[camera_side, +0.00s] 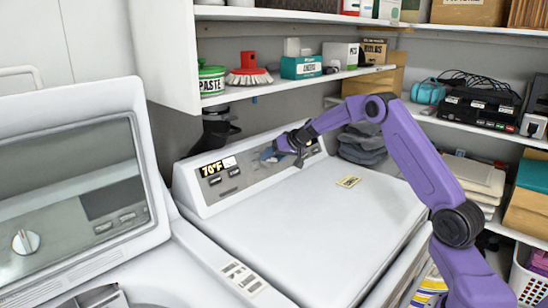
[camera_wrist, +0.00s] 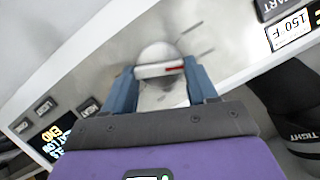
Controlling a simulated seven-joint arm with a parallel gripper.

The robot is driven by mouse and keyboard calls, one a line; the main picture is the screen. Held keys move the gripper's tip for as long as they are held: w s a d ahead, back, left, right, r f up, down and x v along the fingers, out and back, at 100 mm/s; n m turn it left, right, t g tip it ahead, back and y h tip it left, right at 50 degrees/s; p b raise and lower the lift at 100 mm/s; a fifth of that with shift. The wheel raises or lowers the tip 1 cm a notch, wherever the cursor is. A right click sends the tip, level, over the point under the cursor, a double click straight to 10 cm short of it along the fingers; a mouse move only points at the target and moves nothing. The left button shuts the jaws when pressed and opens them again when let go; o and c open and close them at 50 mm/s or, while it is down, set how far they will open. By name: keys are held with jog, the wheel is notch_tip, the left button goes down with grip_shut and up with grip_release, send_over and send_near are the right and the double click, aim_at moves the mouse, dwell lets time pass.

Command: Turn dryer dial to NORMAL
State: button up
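The dryer (camera_side: 310,225) stands in the middle of the side view, with its slanted control panel (camera_side: 235,185) at the back. In the wrist view the round silver dial (camera_wrist: 160,58) has a raised grip bar with a red mark on it. My gripper (camera_side: 275,154) is at the panel; in the side view it hides the dial. In the wrist view my gripper (camera_wrist: 160,75) has its two blue fingers apart, one on each side of the dial's grip bar. Whether they press on it is not clear. Lines around the dial show, but no NORMAL label is readable.
A washer (camera_side: 80,200) stands at the left. Shelves with boxes, a PASTE tub (camera_side: 211,80) and a red brush (camera_side: 249,70) hang above the panel. Dark folded cloths (camera_side: 362,145) lie right of the panel. A small yellow label (camera_side: 348,182) is on the otherwise clear dryer top.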

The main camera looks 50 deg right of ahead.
dwell(0.3)
jog(key=shift+a+n+h, duration=0.25)
jog(key=shift+n+h, duration=0.55)
jog(key=shift+n, duration=1)
jog(key=shift+a+n+h, duration=0.2)
jog(key=shift+n+h, duration=0.6)
jog(key=shift+n, duration=1)
jog(key=o, duration=1.1)
jog(key=shift+c, duration=0.2)
jog(key=v, duration=1.7)
jog(key=shift+s, duration=0.25)
